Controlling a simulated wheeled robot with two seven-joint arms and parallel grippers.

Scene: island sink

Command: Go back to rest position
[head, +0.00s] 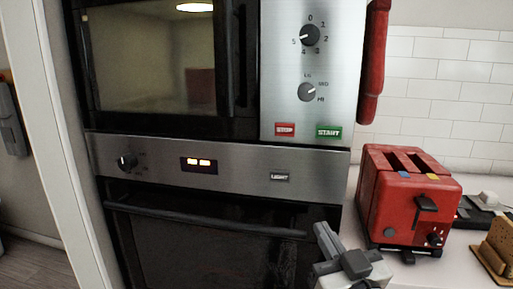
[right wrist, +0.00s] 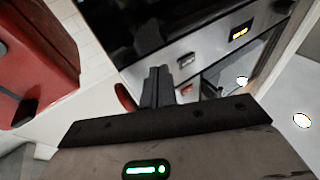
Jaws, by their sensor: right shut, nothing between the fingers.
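My right gripper (head: 328,240) shows at the bottom of the head view, in front of the oven's right side and left of the red toaster (head: 405,200). In the right wrist view its fingers (right wrist: 157,82) are together, with nothing between them. My left gripper is in neither view.
A microwave (head: 150,60) with a control panel (head: 312,75) sits above an oven (head: 210,235) with a dark handle bar (head: 200,222). The red toaster stands on the white counter (head: 445,268) at the right, close to my right gripper. A wooden holder (head: 494,262) stands at the far right edge.

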